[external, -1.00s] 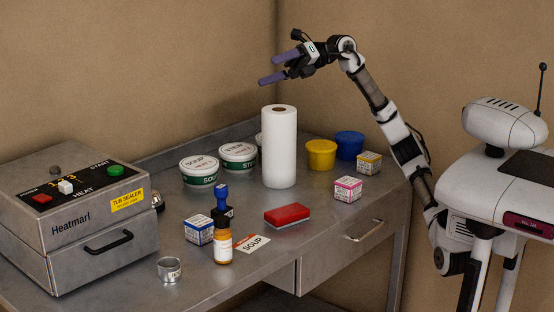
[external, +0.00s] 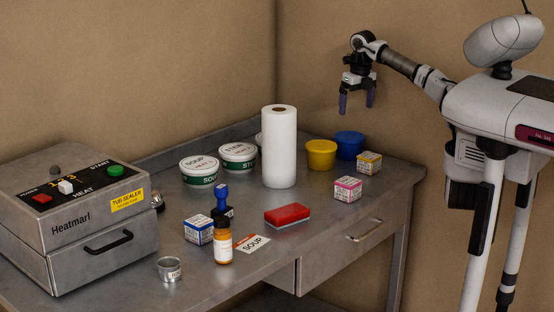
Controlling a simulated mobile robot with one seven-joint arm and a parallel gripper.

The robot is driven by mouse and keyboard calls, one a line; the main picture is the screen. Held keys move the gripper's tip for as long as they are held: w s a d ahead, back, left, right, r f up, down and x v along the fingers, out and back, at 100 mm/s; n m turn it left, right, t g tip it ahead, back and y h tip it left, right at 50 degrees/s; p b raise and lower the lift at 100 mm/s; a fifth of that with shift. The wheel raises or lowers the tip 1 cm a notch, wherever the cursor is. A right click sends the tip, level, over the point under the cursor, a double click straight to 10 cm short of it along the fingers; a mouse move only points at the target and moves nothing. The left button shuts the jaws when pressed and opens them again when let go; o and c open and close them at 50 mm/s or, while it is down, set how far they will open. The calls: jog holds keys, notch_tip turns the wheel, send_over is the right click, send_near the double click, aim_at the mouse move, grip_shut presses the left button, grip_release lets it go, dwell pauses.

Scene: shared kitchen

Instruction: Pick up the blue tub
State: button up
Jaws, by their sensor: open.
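The blue tub (external: 349,146) stands upright near the back right corner of the steel table, just behind and right of the yellow tub (external: 321,155). My gripper (external: 356,108) points down, its two purple fingers apart and empty. In the picture it is above the blue tub, with a clear gap between the fingertips and the tub's rim. How far it is in depth from the tub I cannot tell.
A tall white paper roll (external: 279,148) stands left of the yellow tub. A pink-labelled box (external: 347,189) is in front. White soup tubs (external: 238,156) and a tub sealer (external: 76,222) are farther left.

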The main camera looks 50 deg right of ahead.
aim_at(350, 136)
jog(key=f, duration=0.5)
jog(key=w+f+p, duration=0.1)
jog(key=f, duration=0.1)
jog(key=shift+f, duration=0.3)
jog(key=shift+w+f+p, duration=0.25)
jog(key=shift+f+p, duration=0.1)
jog(key=shift+f, duration=0.5)
jog(key=shift+w+f+p, duration=0.2)
jog(key=shift+f+p, duration=0.2)
jog(key=shift+f, duration=0.4)
jog(key=shift+w+f+p, duration=0.25)
jog(key=shift+f+p, duration=0.1)
jog(key=shift+f, duration=0.5)
jog(key=shift+d, duration=0.1)
jog(key=c, duration=0.9)
